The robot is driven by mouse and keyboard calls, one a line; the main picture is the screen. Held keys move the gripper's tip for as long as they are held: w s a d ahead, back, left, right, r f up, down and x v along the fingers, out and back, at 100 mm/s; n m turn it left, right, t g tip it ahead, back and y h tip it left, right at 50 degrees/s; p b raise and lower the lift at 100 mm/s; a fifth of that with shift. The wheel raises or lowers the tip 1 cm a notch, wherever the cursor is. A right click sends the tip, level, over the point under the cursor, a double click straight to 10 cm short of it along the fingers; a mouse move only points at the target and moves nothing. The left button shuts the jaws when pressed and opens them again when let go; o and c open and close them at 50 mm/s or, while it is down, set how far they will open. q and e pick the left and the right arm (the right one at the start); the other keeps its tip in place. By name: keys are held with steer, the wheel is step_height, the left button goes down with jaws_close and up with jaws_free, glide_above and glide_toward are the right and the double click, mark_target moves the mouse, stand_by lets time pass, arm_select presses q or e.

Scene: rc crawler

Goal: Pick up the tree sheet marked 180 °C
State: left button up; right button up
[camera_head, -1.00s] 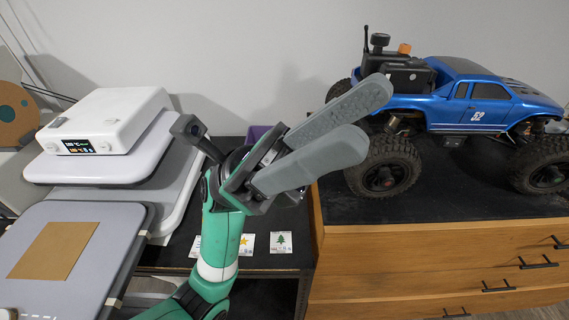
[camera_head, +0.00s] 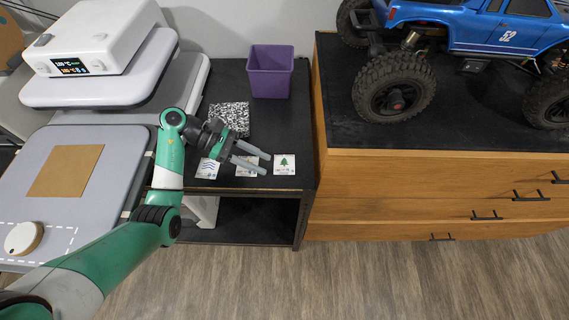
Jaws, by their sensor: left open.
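The tree sheet (camera_head: 285,164) is a small white square with a green tree, lying flat on the black table near its front right corner. The print under the tree is too small to read. To its left lie a sheet with blue waves (camera_head: 207,169) and another sheet (camera_head: 250,160) partly covered by my gripper. My left gripper (camera_head: 268,164) is open and empty, with its grey fingers over the middle sheet, pointing right towards the tree sheet. I cannot tell its height above the table. My right gripper is not in view.
A heat press (camera_head: 100,95) with a brown sheet (camera_head: 66,171) is at left. A blue truck (camera_head: 470,30) sits on the wooden drawer cabinet (camera_head: 430,175) at right.

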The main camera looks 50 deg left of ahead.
mark_target(280, 171)
arm_select(q)
steer(key=x, duration=0.5)
steer(key=shift+p, duration=0.4)
jaws_close()
